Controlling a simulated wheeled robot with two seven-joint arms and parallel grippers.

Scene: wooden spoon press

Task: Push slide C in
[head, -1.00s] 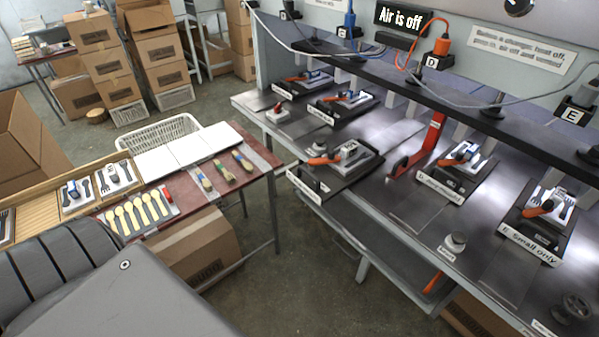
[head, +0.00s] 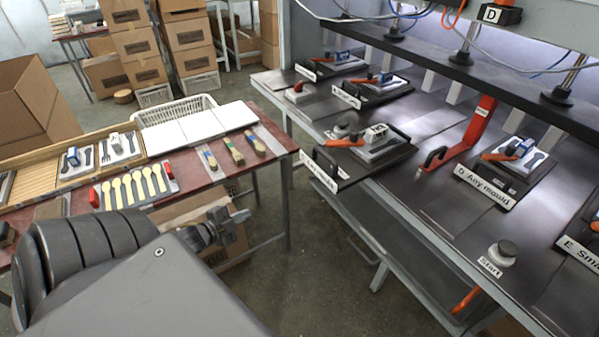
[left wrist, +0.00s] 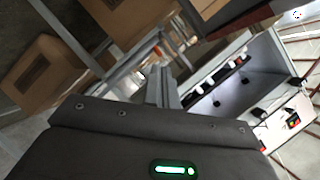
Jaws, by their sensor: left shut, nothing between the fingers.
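Slide C (head: 352,176) is a dark plate at the middle of the press bench, pulled out so its front end juts past the bench edge. It has a black upright handle (head: 325,162) and a white label (head: 318,177) at its front, too small to read. A mould (head: 378,142) with an orange-handled clamp sits on it. My left gripper (head: 232,226) is shut and empty, left of the slide and apart from it, over the aisle beside the red table. Its fingers also show in the left wrist view (left wrist: 161,84). My right gripper is out of view.
The red table (head: 268,158) with spoons, brushes and white boards stands at left. The floor aisle (head: 325,265) between it and the bench is open. A red lever (head: 465,145) and slide D (head: 490,188) lie right of slide C. A start button (head: 503,252) is at the bench front.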

